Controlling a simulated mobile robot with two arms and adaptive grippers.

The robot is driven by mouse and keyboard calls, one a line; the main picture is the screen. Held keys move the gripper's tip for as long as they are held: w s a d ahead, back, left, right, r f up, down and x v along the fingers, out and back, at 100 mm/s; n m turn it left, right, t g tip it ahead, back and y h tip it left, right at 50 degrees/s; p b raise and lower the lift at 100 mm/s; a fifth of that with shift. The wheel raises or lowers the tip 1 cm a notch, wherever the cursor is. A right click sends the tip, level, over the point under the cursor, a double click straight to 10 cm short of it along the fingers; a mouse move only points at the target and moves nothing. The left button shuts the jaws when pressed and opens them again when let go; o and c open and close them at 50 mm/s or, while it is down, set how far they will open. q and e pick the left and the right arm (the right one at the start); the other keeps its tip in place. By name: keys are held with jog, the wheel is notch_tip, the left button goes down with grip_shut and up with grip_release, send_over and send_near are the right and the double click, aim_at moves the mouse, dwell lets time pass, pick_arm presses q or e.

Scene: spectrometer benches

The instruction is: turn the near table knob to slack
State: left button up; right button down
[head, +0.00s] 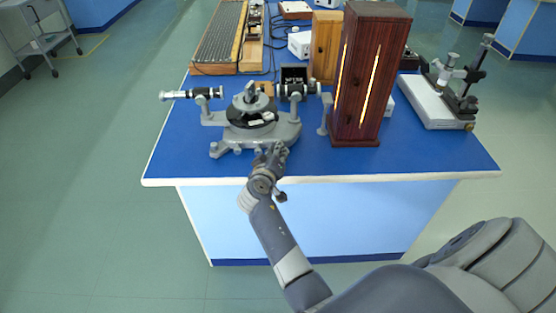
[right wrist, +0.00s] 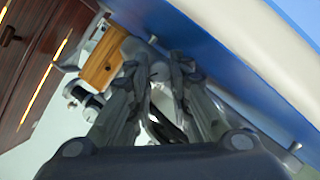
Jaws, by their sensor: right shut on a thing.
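The grey spectrometer (head: 285,132) stands on the front part of the blue bench top, with a round dark table in its middle and a tube on either side. My right gripper (head: 270,150) reaches over the bench's front edge to the near side of the spectrometer base. In the right wrist view my right gripper (right wrist: 163,72) has its fingers close together. It is shut on the near table knob, which is mostly hidden by the fingers, so its turn position cannot be told. My left gripper is in neither view.
A tall dark wooden lamp box (head: 364,80) with a glowing slit stands right of the spectrometer, close to its right-hand tube. A lighter wooden box (head: 325,45) is behind it. A white-based instrument (head: 432,105) sits at the right. The bench's left front corner is bare.

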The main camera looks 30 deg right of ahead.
jog(key=n+b, duration=0.1)
jog(key=n+h+b, duration=0.1)
jog(key=b, duration=0.1)
jog(key=shift+w+a+f+n+h, duration=0.1)
jog(key=shift+f+n+h, duration=0.2)
jog(key=shift+f+n, duration=0.1)
jog(key=shift+r+n+h+b, duration=0.1)
jog(key=shift+n+h+b, duration=0.5)
jog(key=shift+n+b, duration=0.7)
jog(key=c, duration=1.5)
grip_release()
jog(key=shift+o, duration=0.2)
jog(key=shift+a, duration=0.1)
